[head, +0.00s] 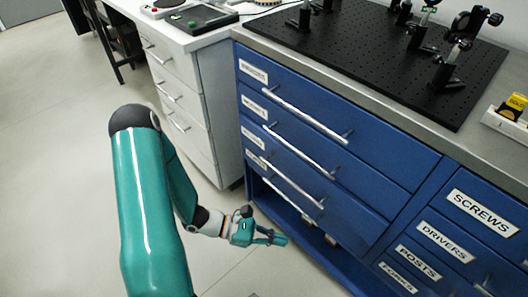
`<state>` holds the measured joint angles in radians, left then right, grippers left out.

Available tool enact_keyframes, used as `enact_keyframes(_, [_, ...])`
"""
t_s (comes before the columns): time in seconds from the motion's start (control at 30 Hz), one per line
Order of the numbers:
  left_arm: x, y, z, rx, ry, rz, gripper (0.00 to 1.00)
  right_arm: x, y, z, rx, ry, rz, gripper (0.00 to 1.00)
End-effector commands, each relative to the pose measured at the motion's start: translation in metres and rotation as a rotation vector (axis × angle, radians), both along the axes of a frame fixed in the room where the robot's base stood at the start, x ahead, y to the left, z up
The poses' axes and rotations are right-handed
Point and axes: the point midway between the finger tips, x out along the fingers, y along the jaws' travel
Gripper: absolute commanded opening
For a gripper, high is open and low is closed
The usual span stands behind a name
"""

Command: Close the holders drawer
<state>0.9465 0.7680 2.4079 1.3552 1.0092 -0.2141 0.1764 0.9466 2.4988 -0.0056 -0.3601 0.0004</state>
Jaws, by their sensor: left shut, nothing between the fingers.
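The blue cabinet (392,152) has a left column of drawers with silver bar handles and white labels. These labels are too small to read, so I cannot tell which drawer is the holders one. Low in this column is an open space with a blue edge (318,262) and small pale objects (306,219) inside, which looks like a pulled-out bottom drawer. My left gripper (279,239) is shut and empty, low beside this opening. I cannot tell if it touches the blue edge. My right gripper is out of view.
The right column has drawers labelled SCREWS (483,213), DRIVERS and POSTS. A black breadboard (385,55) with optical mounts lies on the cabinet top. A white drawer unit (188,105) stands to the left. The floor (55,170) at the left is clear.

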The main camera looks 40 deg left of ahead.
Motion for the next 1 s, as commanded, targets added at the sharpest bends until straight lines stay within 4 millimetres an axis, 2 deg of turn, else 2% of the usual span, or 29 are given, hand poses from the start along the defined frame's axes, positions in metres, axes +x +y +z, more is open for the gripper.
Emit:
enact_keyframes(0.03, [0.017,0.040,0.021,-0.040,-0.035,0.189,0.00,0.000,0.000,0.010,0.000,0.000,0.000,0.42])
enact_keyframes(0.1, [0.033,0.094,0.042,-0.078,-0.101,0.421,0.00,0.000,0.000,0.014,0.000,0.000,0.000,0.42])
enact_keyframes(0.2, [0.038,0.156,0.064,-0.095,-0.187,0.661,0.00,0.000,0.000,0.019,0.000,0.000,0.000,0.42])
enact_keyframes(0.3, [0.034,0.194,0.077,-0.090,-0.246,0.799,0.00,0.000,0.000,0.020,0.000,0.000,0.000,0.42])
enact_keyframes(0.4, [0.034,0.210,0.083,-0.087,-0.275,0.857,0.00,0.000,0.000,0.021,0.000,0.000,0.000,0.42])
enact_keyframes(0.57, [0.048,0.211,0.084,-0.088,-0.282,0.865,0.00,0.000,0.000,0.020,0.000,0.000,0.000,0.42])
enact_keyframes(1.0, [0.133,0.202,0.084,-0.087,-0.281,0.859,0.00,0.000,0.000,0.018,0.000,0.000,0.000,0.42])
